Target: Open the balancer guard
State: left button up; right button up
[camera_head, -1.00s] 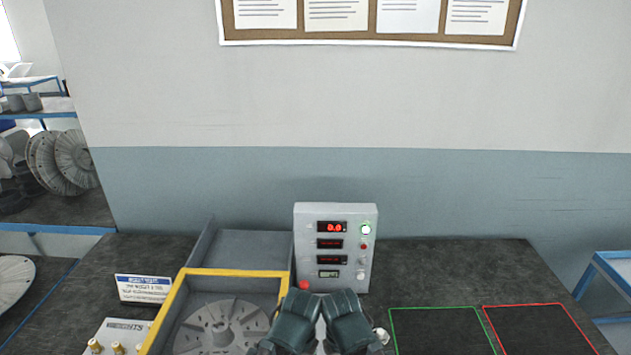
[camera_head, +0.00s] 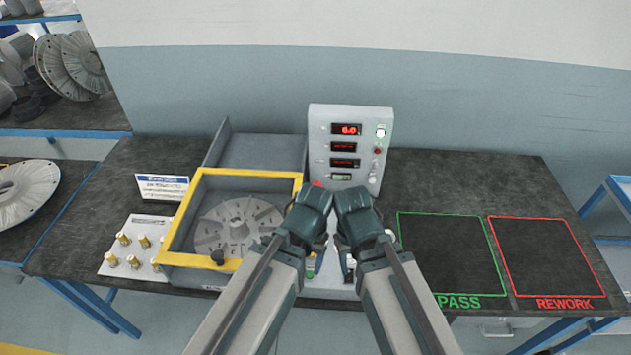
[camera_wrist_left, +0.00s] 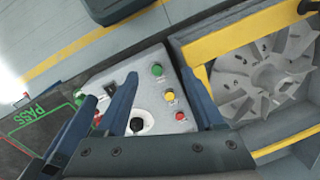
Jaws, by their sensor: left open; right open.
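The balancer guard (camera_head: 246,174) is a yellow-framed cover lying over a grey box on the bench, with a black knob (camera_head: 217,257) at its front edge. A grey bladed rotor (camera_head: 240,226) shows inside the frame; it also shows in the left wrist view (camera_wrist_left: 262,78). My left gripper (camera_head: 311,197) is right of the guard, apart from the knob, with its jaws open and empty. In the left wrist view its fingers (camera_wrist_left: 156,92) spread above a button panel. My right gripper (camera_head: 353,198) is beside the left one, open, with nothing seen in it.
A control box (camera_head: 350,150) with red displays stands behind my grippers. The button panel (camera_wrist_left: 150,100) lies below them. A plate with several brass pieces (camera_head: 135,248) and a sign (camera_head: 162,187) are left of the guard. Green PASS (camera_head: 445,255) and red REWORK (camera_head: 545,255) areas are empty.

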aim_at(216, 260)
jog(key=l+u, duration=0.1)
jog(key=u, duration=0.3)
jog(key=k+u, duration=0.1)
jog(key=u, duration=0.3)
jog(key=l+u, duration=0.15)
jog(key=u, duration=0.25)
jog(key=k, duration=0.05)
